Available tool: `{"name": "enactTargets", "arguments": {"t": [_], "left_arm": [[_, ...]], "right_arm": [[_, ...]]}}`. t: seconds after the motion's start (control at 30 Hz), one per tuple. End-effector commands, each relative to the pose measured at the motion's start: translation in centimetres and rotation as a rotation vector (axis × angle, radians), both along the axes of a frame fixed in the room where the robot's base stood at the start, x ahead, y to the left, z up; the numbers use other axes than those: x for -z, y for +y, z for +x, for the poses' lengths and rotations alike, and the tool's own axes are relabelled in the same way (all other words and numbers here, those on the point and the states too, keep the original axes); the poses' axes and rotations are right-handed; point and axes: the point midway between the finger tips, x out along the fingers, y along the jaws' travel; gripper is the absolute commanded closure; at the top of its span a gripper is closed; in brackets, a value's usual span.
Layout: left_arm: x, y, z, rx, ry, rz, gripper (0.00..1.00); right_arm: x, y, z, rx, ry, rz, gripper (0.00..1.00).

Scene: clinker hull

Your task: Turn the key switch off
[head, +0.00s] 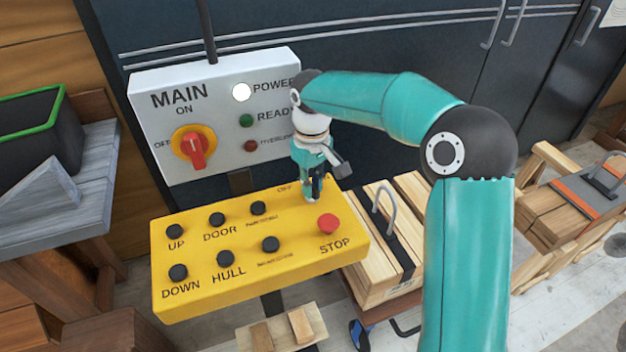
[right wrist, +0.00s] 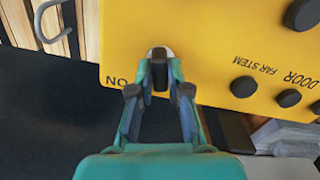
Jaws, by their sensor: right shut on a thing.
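The key switch (right wrist: 160,52) is on the yellow control panel (head: 200,296); in the right wrist view its pale round collar shows behind a dark upright key (right wrist: 160,76). My right gripper (head: 312,192) is shut on the key at the panel's upper right, above the red STOP button. In the right wrist view its fingers (right wrist: 160,84) sit on both sides of the key. An OFF label (head: 285,189) shows to the left of the gripper, and an ON label (right wrist: 117,80) shows beside the switch in the wrist view. The gripper hides most of the switch in the head view.
The red STOP button (head: 328,224) is close below the gripper. Several black buttons (head: 217,219) cover the panel's left and middle. A white MAIN box (head: 222,90) with a red rotary handle (head: 197,152) stands behind. Strapped timber (head: 408,215) lies to the right.

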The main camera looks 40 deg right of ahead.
Motion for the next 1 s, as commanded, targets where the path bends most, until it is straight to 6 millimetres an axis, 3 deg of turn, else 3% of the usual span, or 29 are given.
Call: {"name": "enactTargets", "arguments": {"t": [0.4, 0.93, 0.97, 1.0], "left_arm": [[-0.71, 0.00, -0.01, 0.000, 0.000, 0.000, 0.60], [-0.74, 0.00, -0.01, 0.000, 0.000, 0.000, 0.60], [-0.74, 0.00, -0.01, 0.000, 0.000, 0.000, 0.60], [-0.74, 0.00, -0.01, 0.000, 0.000, 0.000, 0.60]], "right_arm": [[-0.12, -0.05, 0.05, -0.210, -0.003, -0.001, 1.00], [-0.10, -0.07, 0.05, -0.239, -0.004, 0.000, 1.00], [-0.10, -0.07, 0.05, -0.239, -0.004, 0.000, 0.80], [-0.10, -0.07, 0.05, -0.239, -0.004, 0.000, 0.74]]}}
